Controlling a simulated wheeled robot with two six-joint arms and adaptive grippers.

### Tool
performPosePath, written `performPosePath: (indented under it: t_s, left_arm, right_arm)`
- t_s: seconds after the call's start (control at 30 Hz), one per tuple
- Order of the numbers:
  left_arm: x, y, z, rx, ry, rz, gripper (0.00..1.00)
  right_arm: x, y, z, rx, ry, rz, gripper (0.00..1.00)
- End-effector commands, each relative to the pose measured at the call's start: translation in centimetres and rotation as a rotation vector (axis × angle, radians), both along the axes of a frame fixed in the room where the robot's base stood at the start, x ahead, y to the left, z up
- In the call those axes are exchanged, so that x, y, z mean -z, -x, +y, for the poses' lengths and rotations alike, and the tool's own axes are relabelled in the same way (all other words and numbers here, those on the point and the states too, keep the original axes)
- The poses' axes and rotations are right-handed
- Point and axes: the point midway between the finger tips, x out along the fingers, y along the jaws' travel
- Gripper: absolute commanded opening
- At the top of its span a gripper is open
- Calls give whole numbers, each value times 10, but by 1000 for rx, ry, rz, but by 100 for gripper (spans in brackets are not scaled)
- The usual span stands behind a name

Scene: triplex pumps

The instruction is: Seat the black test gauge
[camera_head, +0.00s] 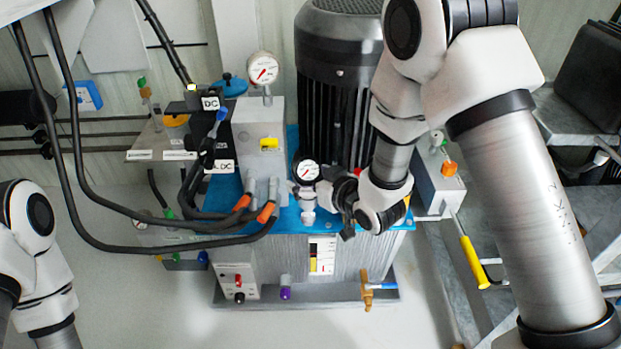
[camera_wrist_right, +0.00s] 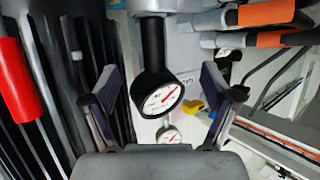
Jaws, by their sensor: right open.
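The black test gauge (camera_head: 306,171) has a white face, a red needle and a black rim. In the head view it stands upright above a pale metal fitting (camera_head: 308,202) on the blue pump top. My right gripper (camera_head: 338,192) is just to its right. In the right wrist view the gauge (camera_wrist_right: 162,99) and its black stem (camera_wrist_right: 152,45) lie between the spread fingers of my right gripper (camera_wrist_right: 164,103), with gaps on both sides. The stem runs to a silver part at the top edge; how deep it sits there is hidden. My left gripper is out of view.
A white-rimmed gauge (camera_head: 262,68) stands on the grey block (camera_head: 258,125) behind. Black hoses with orange ends (camera_head: 267,212) crowd the left side. The dark motor (camera_head: 340,60) rises behind. A yellow-handled lever (camera_head: 473,262) hangs at the right.

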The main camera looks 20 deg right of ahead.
Motion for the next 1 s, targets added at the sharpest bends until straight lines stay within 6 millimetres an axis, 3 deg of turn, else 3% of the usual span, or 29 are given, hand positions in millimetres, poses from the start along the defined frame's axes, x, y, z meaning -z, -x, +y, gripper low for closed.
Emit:
performPosePath:
  t_s: [0.17, 0.53, 1.0]
  left_arm:
    - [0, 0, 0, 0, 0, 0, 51]
    - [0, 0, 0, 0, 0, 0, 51]
    - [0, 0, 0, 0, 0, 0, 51]
  right_arm:
    - [-1, 4, -2, 1, -1, 2, 86]
    - [-26, 61, -20, 2, -3, 2, 86]
    - [-28, 66, -21, 0, 0, 0, 86]
